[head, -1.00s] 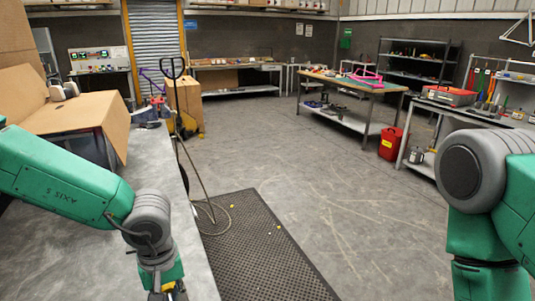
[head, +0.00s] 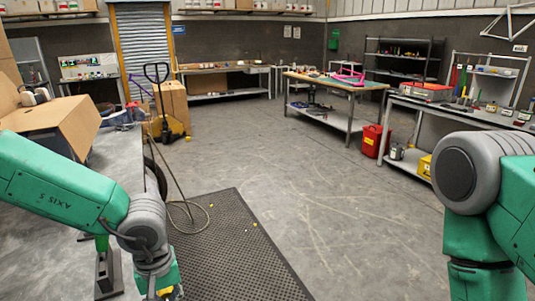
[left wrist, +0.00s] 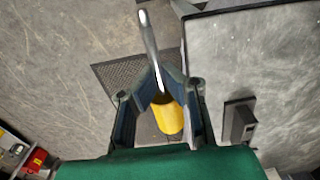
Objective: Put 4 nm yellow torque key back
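The yellow torque key (left wrist: 168,115) shows in the left wrist view, with a yellow handle and a long silver shaft. My left gripper (left wrist: 162,78) is closed around it, and the key is held above the floor beside the grey bench. In the head view only a small yellow part of the key (head: 166,291) shows below my left wrist at the bottom edge. My right arm is at the right of the head view, but its gripper is below the frame. I cannot tell which spot in view is the key's place.
The grey bench (head: 125,165) is close on the left, with a dark stand (head: 108,275) near its edge. A black mat (head: 240,250) lies ahead. A pallet jack (head: 165,120) stands beyond. A tool bench (head: 440,105) and red can (head: 372,140) are at right. The middle floor is clear.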

